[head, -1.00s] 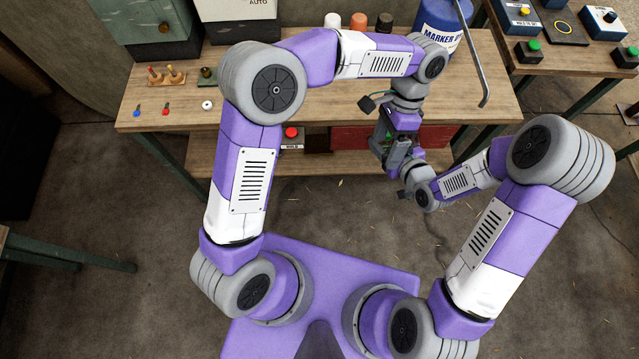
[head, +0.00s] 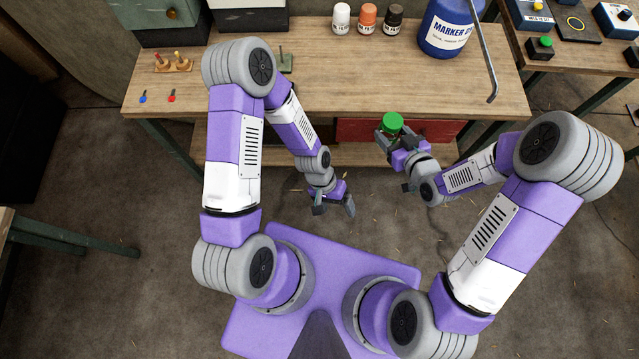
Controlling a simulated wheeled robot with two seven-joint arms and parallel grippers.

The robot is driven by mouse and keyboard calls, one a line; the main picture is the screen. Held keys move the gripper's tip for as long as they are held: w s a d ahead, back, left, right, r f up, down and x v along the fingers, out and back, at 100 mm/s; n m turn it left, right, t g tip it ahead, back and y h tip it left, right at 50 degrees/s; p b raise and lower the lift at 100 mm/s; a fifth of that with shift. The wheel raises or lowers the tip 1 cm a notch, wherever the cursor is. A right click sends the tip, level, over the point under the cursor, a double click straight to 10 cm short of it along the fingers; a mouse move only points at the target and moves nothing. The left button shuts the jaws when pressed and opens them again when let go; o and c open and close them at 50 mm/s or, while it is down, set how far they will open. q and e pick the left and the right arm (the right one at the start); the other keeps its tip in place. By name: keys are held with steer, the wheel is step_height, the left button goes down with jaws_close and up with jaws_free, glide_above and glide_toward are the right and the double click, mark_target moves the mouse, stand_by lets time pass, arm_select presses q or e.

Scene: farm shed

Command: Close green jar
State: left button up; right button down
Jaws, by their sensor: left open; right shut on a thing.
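A jar with a green lid (head: 393,123) is held by my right gripper (head: 389,139), in front of the bench's front edge. The green lid sits on top, and the jar body below it is mostly hidden by the fingers and wrist. My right gripper is shut on the jar. My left gripper (head: 334,208) is open and empty, low in front of the bench, to the left of the jar and apart from it.
The wooden bench (head: 330,85) carries a blue marker container (head: 447,28), white (head: 341,18), orange (head: 368,18) and dark (head: 394,18) bottles, and a wooden peg stand (head: 173,63). The bench's middle is clear.

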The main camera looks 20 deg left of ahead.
arm_select(q)
steer(key=a+f+n+t, duration=0.1)
steer(key=a+n+t, duration=0.1)
steer(key=a, duration=0.1)
steer(key=a+f+n+t, duration=0.1)
steer(key=shift+s+a+f+y, duration=0.3)
steer(key=shift+s+a+f, duration=0.05)
steer(key=shift+s+a, duration=0.05)
arm_select(e)
steer(key=shift+w+d+r+t, duration=0.1)
steer(key=shift+w+d+t, duration=0.1)
steer(key=shift+d+t, duration=0.15)
steer(key=d+r+m+t+h, duration=0.1)
steer(key=d+m+h, duration=0.3)
steer(key=d, duration=0.2)
steer(key=w+d+m+t+h, duration=0.1)
steer(key=d+m+h, duration=0.3)
steer(key=d, duration=0.2)
steer(key=shift+w+d+r+t+h, duration=0.3)
steer(key=shift+d+r+t, duration=0.05)
steer(key=shift+d, duration=0.05)
